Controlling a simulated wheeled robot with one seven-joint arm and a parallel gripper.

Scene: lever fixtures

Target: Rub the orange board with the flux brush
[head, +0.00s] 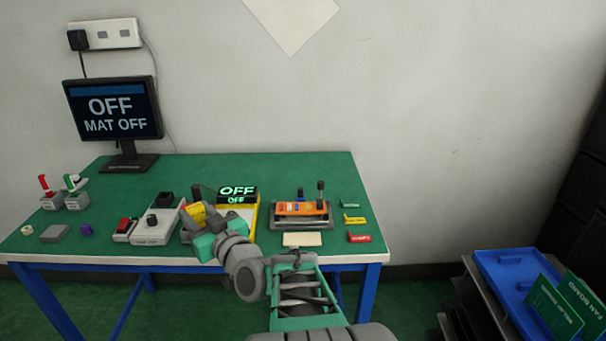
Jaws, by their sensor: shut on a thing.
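The orange board (290,209) lies in a grey fixture (328,218) on the right part of the green table. A dark upright piece and a small blue piece stand at its back edge. My gripper (193,226) is left of the board, low over the table and apart from the board. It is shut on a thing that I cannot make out. A yellow and grey piece (196,214) shows at the fingers; I cannot tell whether it is held. I cannot pick out the flux brush for sure.
A black OFF display (237,194) stands between gripper and board. A white box (155,227) with a knob and a red switch (124,228) are to the left. A cream pad (302,239) lies before the board; small green, yellow and red blocks lie to its right.

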